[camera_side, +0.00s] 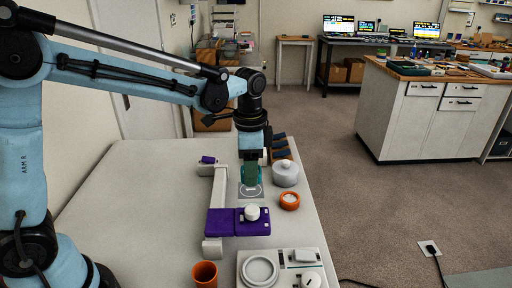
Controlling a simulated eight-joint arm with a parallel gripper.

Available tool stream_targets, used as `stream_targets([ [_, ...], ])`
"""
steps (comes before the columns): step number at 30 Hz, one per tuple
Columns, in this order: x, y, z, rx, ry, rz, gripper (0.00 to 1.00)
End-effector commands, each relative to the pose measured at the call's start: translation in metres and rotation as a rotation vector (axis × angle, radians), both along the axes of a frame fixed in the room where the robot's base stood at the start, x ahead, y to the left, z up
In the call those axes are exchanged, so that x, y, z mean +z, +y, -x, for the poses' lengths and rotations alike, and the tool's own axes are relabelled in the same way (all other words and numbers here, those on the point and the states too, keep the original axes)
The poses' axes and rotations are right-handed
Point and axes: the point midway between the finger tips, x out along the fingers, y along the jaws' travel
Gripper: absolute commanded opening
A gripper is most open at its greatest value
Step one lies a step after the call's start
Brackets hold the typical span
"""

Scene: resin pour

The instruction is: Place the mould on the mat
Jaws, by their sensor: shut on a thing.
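My gripper (250,165) points straight down over the white table and is shut on a teal-green piece, which I take to be the mould (259,176). The jaws and the mould are small and overlap, so the mould's outline is partly hidden. The mat (243,194) is a small grey sheet with a white ring mark on it, directly below the gripper. The mould is over the far part of the mat in this view. I cannot tell whether it touches the mat.
A grey lidded pot (286,175) and an orange ring-shaped dish (289,201) stand close right of the mat. A white-and-purple fixture (222,222) with a white knob is left and in front. An orange cup (204,274) and white tray (282,268) are nearer. The table's left is clear.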

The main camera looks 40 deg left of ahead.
Motion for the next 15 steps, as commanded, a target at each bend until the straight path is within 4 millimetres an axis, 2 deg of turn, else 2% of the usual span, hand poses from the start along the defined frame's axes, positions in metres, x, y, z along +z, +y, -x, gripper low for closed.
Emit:
stream_targets([
  [9,-0.046,0.0,0.0,0.0,0.0,0.0,0.21],
  [15,-0.064,0.0,0.0,0.0,0.0,0.0,0.21],
])
